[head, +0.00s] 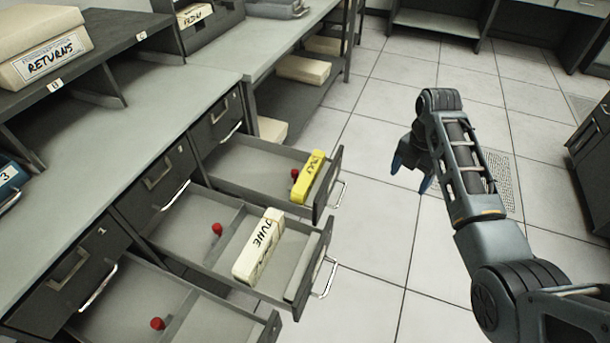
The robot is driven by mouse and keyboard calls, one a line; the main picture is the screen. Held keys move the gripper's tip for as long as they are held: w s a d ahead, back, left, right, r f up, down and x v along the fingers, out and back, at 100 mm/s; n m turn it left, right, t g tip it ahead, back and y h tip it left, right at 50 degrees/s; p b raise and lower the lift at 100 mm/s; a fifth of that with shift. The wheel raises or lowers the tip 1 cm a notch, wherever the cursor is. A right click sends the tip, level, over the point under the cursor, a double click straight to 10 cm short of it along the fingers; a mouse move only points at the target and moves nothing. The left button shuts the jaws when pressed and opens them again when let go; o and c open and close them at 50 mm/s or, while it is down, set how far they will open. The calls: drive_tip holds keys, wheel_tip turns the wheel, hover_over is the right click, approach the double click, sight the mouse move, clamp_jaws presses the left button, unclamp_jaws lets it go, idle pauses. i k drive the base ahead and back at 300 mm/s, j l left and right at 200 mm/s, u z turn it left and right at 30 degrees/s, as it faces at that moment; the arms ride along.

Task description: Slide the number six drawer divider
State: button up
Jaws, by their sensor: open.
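Three drawers stand pulled open: a far one (235,165), a middle one (185,212) and a near one (125,300). Small labels on the cabinet are too small to read, so I cannot tell which drawer is number six. Each drawer has a red knob inside: far (295,174), middle (217,229) and near (157,323). A thin grey divider (229,232) crosses the middle drawer, and another (178,318) crosses the near drawer. My gripper (411,181) is open and empty, pointing down over the floor, right of the drawers and apart from them.
A yellow block marked JULY (315,177) lies in the far drawer, and a cream block marked JUNE (259,247) in the middle one. A RETURNS box (42,52) sits on the shelf above. Open tiled floor (375,215) lies between drawers and arm.

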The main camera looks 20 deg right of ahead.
sight(295, 173)
drive_tip(key=i+l+z, duration=0.2)
drive_tip(key=i+l, duration=0.4)
drive_tip(key=i, duration=0.15)
